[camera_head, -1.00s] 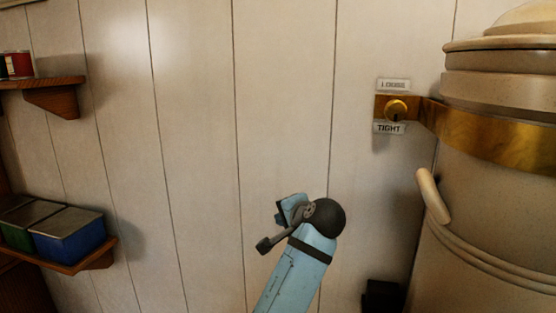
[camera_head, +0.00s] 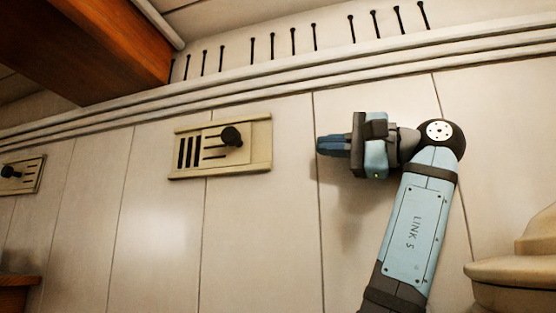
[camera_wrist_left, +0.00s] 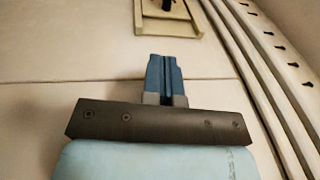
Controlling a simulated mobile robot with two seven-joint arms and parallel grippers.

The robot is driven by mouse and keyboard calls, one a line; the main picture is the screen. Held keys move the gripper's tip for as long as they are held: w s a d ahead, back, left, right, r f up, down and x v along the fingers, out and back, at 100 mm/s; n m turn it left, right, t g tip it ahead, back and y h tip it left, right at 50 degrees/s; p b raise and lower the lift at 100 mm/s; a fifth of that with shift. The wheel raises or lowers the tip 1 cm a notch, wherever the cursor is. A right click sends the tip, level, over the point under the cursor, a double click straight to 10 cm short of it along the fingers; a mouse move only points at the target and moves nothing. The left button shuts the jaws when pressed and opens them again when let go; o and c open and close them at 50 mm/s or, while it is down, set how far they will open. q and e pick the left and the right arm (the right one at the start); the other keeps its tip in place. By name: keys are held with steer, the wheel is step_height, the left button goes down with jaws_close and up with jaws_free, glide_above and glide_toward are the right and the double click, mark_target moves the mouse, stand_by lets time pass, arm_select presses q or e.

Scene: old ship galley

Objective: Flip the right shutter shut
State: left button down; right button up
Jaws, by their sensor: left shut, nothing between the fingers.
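The right shutter (camera_head: 222,156) is a cream wall vent in a raised frame, with dark slots and a black knob (camera_head: 231,136) right of its middle. Several slots on its left side show dark. My left gripper (camera_head: 320,145) is shut and empty, pointing left at the shutter's height. Its fingertips are apart from the shutter, to the right of it. In the left wrist view the shut blue fingers (camera_wrist_left: 163,72) point up toward the shutter's frame (camera_wrist_left: 168,28), which is cut off at the top edge. My right gripper is not in view.
A second shutter (camera_head: 22,176) with a black knob is at the far left. White ledge mouldings (camera_head: 300,75) run above, with several dark slits higher up. A wooden beam (camera_head: 100,40) fills the upper left. A cream vessel (camera_head: 520,270) stands at lower right. The wall between gripper and shutter is clear.

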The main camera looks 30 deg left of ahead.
arm_select(q)
steer(key=r, duration=0.1)
steer(key=p, duration=0.3)
glide_toward(238, 135)
steer(key=a, duration=0.3)
steer(key=shift+a+r, duration=0.35)
steer(key=shift+a, duration=0.05)
steer(key=shift+s+a+r+p, duration=0.15)
steer(key=shift+s+a+p, duration=0.1)
steer(key=shift+a, duration=0.35)
steer(key=shift+s+a+r+p, duration=0.15)
steer(key=shift+s+a+p, duration=0.1)
steer(key=shift+a, duration=0.3)
steer(key=shift+s+a, duration=0.15)
steer(key=shift+a, duration=0.4)
steer(key=shift+w+a+f, duration=0.1)
steer(key=shift+w, duration=0.15)
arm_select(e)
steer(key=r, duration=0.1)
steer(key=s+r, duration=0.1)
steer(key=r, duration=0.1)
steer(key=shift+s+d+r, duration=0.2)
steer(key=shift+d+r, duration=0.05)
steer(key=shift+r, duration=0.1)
